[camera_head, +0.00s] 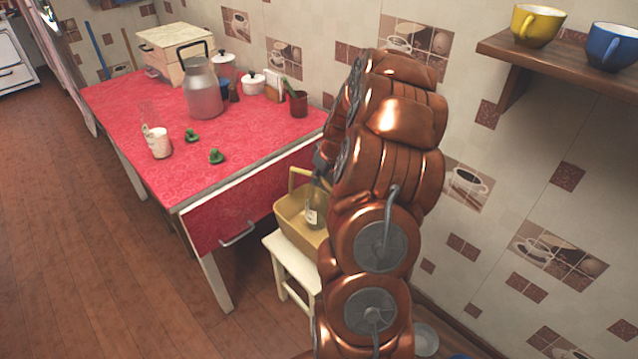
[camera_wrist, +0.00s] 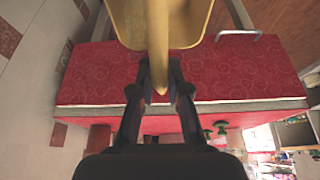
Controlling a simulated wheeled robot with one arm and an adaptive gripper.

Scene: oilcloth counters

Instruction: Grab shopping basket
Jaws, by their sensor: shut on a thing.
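The yellow-tan shopping basket (camera_head: 291,217) is at the white stool beside the red table's front end; I cannot tell whether it rests on the stool or hangs just above it. A bottle with a pale label (camera_head: 312,212) shows inside it. In the wrist view the basket (camera_wrist: 196,22) is at the top, and its handle (camera_wrist: 157,45) runs down between the fingers of my gripper (camera_wrist: 160,82). My gripper is shut on the handle.
The white stool (camera_head: 288,262) stands under the basket. The red-covered table (camera_head: 115,100) holds a metal milk can (camera_head: 203,92), a glass jar (camera_head: 158,142), green pieces (camera_head: 216,157) and a wooden box (camera_head: 160,40). A wall shelf (camera_head: 560,58) with cups is at right. Floor at left is clear.

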